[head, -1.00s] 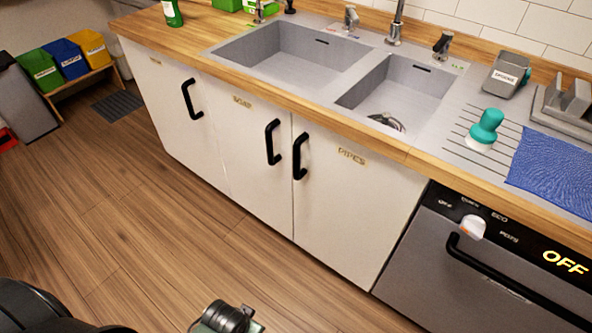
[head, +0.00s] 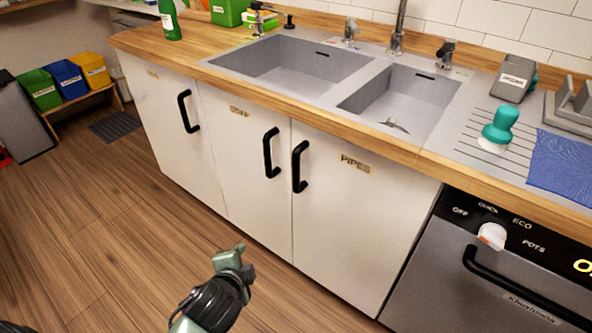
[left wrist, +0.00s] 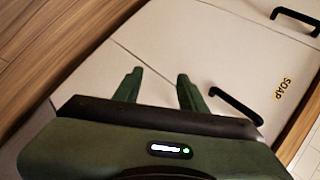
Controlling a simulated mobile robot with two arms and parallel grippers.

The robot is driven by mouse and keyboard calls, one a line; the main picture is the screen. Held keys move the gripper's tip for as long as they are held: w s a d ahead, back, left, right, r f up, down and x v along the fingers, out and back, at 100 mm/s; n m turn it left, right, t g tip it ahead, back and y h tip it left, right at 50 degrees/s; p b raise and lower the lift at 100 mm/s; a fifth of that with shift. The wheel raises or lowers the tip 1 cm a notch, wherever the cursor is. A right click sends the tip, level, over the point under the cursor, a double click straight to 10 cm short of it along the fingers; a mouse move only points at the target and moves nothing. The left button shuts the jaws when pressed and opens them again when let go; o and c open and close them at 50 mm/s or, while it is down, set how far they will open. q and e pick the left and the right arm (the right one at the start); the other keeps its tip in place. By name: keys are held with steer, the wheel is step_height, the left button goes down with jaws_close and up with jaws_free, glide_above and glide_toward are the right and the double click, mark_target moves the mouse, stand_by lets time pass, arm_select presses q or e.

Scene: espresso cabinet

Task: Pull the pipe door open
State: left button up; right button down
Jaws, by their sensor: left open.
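The pipe door (head: 350,220) is the white cabinet door with a PIPES label under the right basin. It is shut, and its black handle (head: 299,167) is upright near its left edge. My left gripper (head: 230,258) is in front of and below the doors in the head view, apart from the handle. In the left wrist view its two green fingers (left wrist: 158,80) are spread and empty, pointing at the white door fronts. The handle near the right finger there seems to be the soap door's (left wrist: 236,105). The pipe handle does not show there. My right gripper is not in view.
The soap door (head: 240,150) adjoins on the left, its black handle (head: 271,153) close to the pipe handle. A dishwasher (head: 480,265) with a bar handle stands to the right. The wooden worktop (head: 400,151) overhangs the doors. The floor (head: 120,230) in front is clear.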

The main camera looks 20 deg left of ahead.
arm_select(q)
steer(key=w+r+m+t, duration=0.5)
steer(key=w+m, duration=0.5)
steer(key=m+t+h, duration=0.3)
steer(key=m+h, duration=0.3)
steer(key=m, duration=1)
glide_toward(294, 170)
steer(key=w, duration=0.3)
steer(key=shift+w+d, duration=0.5)
steer(key=shift+w, duration=0.05)
steer(key=w, duration=0.4)
steer(key=w+d, duration=0.1)
steer(key=w, duration=0.1)
steer(key=shift+w, duration=0.4)
jaws_close()
arm_select(e)
steer(key=s+f, duration=0.4)
steer(key=f, duration=0.6)
steer(key=s+d+f+g, duration=0.1)
steer(key=s+f, duration=0.2)
steer(key=f, duration=0.6)
steer(key=shift+s+f, duration=0.4)
